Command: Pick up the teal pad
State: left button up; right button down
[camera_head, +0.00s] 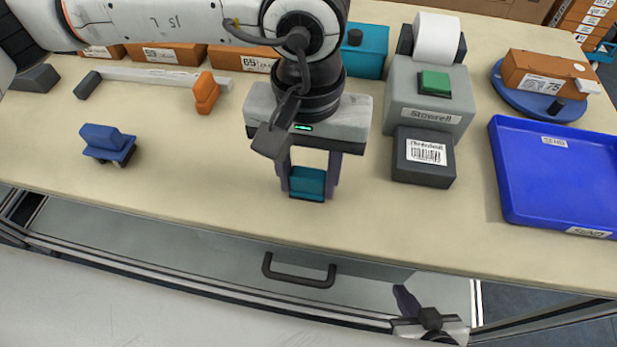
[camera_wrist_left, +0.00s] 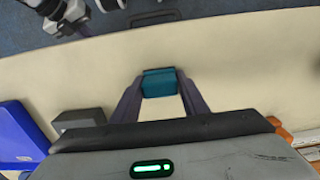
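The teal pad (camera_head: 307,184) is a small block near the front middle of the table. My left gripper (camera_head: 308,188) points down over it, with one finger against each side. In the left wrist view the teal pad (camera_wrist_left: 159,84) sits between the fingertips of my left gripper (camera_wrist_left: 160,86), with no clear gap on either side. I cannot tell whether the pad is touching the table. My right gripper (camera_head: 428,318) is low in the head view, in front of the table edge, away from the pad; its opening is unclear.
A dark box with a barcode label (camera_head: 424,157) and a grey machine with a green button (camera_head: 434,84) stand to the right. A blue tray (camera_head: 520,190) lies farther right. A blue block-shaped object (camera_head: 108,143) is at left. The table between it and my left gripper is clear.

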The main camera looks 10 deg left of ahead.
aim_at(309, 173)
pick_arm(q)
jog(key=shift+c, duration=1)
notch_tip(309, 173, up, 10)
jog(key=shift+r, duration=0.1)
jog(key=o, duration=0.5)
jog(key=c, duration=0.6)
jog(key=shift+o, duration=0.2)
jog(key=w+d, duration=0.4)
jog(key=d, duration=0.4)
jog(key=w+d, duration=0.4)
jog(key=d, duration=0.5)
jog(key=shift+a+f, duration=0.2)
jog(key=shift+f, duration=2.5)
